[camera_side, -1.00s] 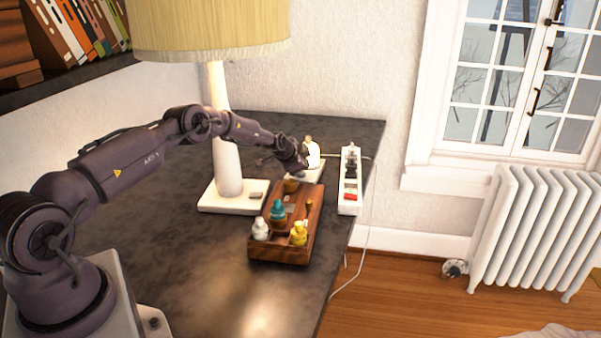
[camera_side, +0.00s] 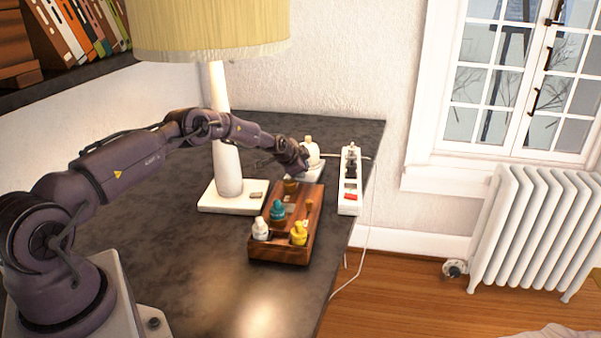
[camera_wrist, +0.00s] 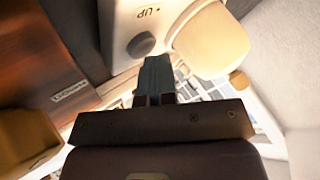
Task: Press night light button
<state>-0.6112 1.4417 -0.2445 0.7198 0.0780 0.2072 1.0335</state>
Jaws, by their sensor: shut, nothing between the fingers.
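The night light (camera_side: 309,150) stands at the far end of the desk, beyond the wooden box, with a pale cream, unlit-looking top. In the wrist view its white base (camera_wrist: 118,22) bears an "UP" mark and a round grey button (camera_wrist: 141,44). The rounded cream lamp part (camera_wrist: 207,43) is beside the button. My gripper (camera_wrist: 157,62) is shut and empty, its tips just below and right of the button in the picture. Contact with the button cannot be told. In the side view my gripper (camera_side: 304,168) is at the night light and partly hides its base.
A wooden box (camera_side: 283,255) with several small bottles stands in front of the night light. A white power strip (camera_side: 349,200) lies to its right near the desk edge. A large table lamp (camera_side: 228,165) stands to the left. The front of the desk (camera_side: 200,270) is clear.

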